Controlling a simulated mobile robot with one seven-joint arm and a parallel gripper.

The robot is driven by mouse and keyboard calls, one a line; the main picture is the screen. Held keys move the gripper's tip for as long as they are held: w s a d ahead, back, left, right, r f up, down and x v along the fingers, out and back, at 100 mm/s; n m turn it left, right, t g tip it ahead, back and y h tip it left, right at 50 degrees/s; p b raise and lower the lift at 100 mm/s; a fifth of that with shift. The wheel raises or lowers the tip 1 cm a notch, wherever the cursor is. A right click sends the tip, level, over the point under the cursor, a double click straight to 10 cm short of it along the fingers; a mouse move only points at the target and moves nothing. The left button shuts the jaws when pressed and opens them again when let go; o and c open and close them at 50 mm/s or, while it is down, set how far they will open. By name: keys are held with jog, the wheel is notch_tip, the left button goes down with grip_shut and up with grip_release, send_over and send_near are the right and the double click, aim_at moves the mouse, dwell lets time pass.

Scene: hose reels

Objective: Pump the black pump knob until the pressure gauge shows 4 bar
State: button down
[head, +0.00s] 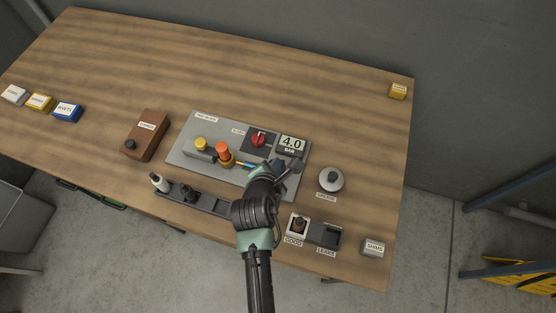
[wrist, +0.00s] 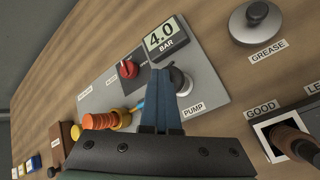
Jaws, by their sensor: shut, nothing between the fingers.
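The pressure gauge (head: 291,145) on the grey panel (head: 185,157) reads 4.0 BAR; the wrist view shows the same reading on the gauge (wrist: 165,37). The black pump knob (wrist: 180,80) sits on a light base at the panel's right end, by the PUMP label (wrist: 193,107). My gripper (wrist: 160,75) is shut and empty. Its blue fingers appear just left of the knob in the wrist view and partly cover it; I cannot tell whether they touch it. In the head view my arm hides most of the knob.
The panel also carries a red knob (head: 258,139), an orange-topped fitting (head: 222,150) and a yellow-topped one (head: 201,144). A grease pot (head: 331,180) stands to the right. The GOOD and LEAKS trays (head: 325,236) are at the front right.

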jog(key=shift+s+f, duration=0.1)
jog(key=shift+f, duration=0.05)
jog(key=shift+r+p, duration=1.75)
jog(key=shift+p, duration=0.3)
notch_tip(320, 180, up, 5)
jog(key=p, duration=0.5)
dwell(1.0)
